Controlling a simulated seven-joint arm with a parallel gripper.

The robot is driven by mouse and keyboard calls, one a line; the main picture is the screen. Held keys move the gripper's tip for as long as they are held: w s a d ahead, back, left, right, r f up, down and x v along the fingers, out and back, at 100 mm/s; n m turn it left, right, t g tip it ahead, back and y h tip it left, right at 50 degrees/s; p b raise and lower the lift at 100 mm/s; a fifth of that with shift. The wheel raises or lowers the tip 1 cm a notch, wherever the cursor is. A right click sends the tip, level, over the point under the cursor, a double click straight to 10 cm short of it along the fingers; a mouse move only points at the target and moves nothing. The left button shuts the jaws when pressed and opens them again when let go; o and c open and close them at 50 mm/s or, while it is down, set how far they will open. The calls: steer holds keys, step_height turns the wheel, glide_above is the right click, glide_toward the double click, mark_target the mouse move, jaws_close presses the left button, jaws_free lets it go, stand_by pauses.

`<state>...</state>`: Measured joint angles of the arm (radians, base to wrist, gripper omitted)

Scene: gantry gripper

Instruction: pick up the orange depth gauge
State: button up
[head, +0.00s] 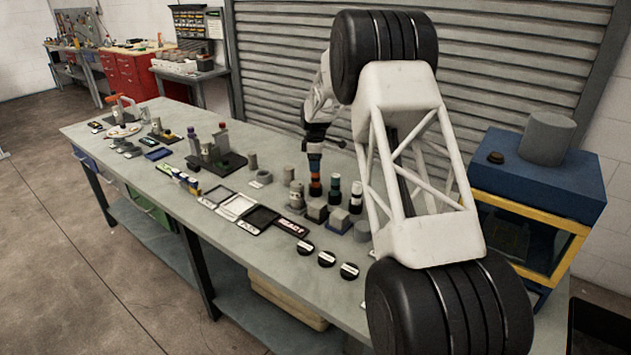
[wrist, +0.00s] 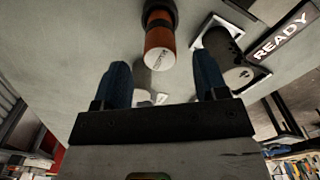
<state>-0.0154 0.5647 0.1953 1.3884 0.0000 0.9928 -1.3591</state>
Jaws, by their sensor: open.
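The orange depth gauge (head: 316,181), an orange and dark upright cylinder, stands on the bench in the head view. In the wrist view the orange gauge (wrist: 160,38) shows its pale, printed end, near the top centre. My gripper (head: 315,158) is just above it in the head view, and its fingers partly overlap the gauge's top there. In the wrist view my gripper's (wrist: 164,80) two blue fingers are apart, with nothing held between them. The gauge lies beyond the fingertips, roughly in line with the gap. Contact is not visible.
Grey blocks (head: 317,210) stand in front. A READY sign (wrist: 283,35) and a dark cylinder in a white frame (wrist: 238,75) lie right in the wrist view.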

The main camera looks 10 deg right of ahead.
mark_target(315, 174)
steer(key=shift+f, duration=2.6)
steer(key=c, duration=1)
